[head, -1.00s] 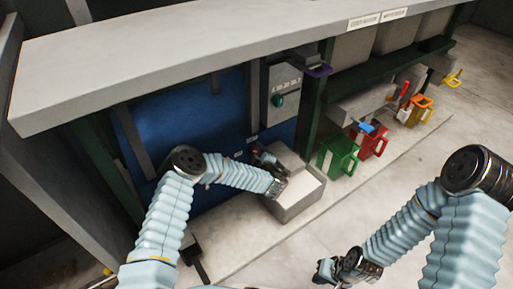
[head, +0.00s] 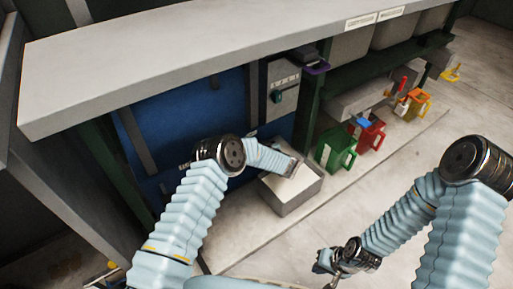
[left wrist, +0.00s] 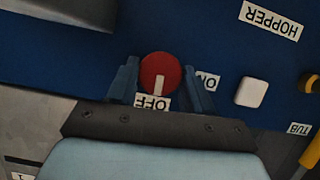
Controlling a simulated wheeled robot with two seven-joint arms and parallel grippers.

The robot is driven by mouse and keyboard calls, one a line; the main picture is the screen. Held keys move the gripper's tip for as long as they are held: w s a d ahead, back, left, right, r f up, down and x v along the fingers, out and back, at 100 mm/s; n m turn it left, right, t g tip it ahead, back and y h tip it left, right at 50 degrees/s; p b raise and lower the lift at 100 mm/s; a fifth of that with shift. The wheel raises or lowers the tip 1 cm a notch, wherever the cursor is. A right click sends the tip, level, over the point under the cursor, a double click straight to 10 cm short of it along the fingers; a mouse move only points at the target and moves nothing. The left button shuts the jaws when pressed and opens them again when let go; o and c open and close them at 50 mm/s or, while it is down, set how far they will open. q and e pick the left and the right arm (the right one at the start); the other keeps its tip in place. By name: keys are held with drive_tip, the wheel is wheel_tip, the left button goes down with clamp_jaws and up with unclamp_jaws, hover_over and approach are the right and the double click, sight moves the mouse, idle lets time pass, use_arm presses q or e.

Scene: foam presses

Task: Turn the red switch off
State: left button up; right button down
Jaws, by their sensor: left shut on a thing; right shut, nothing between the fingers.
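The red switch (left wrist: 160,66) is a round knob on the blue panel in the left wrist view. Its white bar lies on the lower half of the knob, beside the OFF label (left wrist: 153,103). The ON label (left wrist: 208,82) is to the right. My left gripper (left wrist: 161,75) has one finger on each side of the knob and is shut on it. In the head view the switch and the left fingertips cannot be made out behind my arm. My right gripper (head: 322,264) is shut and empty, low over the floor, away from the panel.
A white button (left wrist: 251,92) and a yellow-and-black control at the right edge share the panel. In the head view, a grey box (head: 292,192) stands below my left forearm. Green (head: 336,150) and red (head: 373,136) jugs stand right of it. A grey beam (head: 200,60) overhangs the panel.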

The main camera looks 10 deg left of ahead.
use_arm(q)
drive_tip(key=shift+s+d+f+m, duration=0.1)
drive_tip(key=shift+f+m, duration=0.1)
drive_tip(key=shift+m, duration=0.1)
idle(0.4)
drive_tip(key=o, duration=1)
drive_tip(key=shift+r, duration=0.1)
drive_tip(key=p+v, duration=0.1)
drive_tip(key=v, duration=1.2)
drive_tip(key=shift+s+d+r, duration=0.1)
drive_tip(key=shift+d+r, duration=0.1)
drive_tip(key=shift+d, duration=0.15)
